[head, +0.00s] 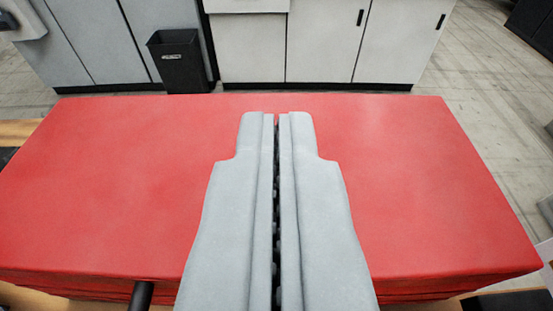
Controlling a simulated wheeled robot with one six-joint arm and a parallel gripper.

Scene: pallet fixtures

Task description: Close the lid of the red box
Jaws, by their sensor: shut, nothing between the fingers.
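The red box (430,190) fills most of the head view, seen from above. Its broad flat red top shows no opening, and the lid looks to lie flat over it. Layered red edges (75,286) show along the near side. My gripper (277,118) is shut and empty, its two grey fingers side by side over the middle of the red top. The fingers hide the centre of the top. I cannot tell whether the fingertips touch the surface or hover above it.
A dark bar (142,295) stands at the near left edge of the box. Wooden surface (18,132) shows at the left. Grey cabinets (325,45) and a black bin (180,60) stand beyond the far edge. Bare floor (490,100) lies to the right.

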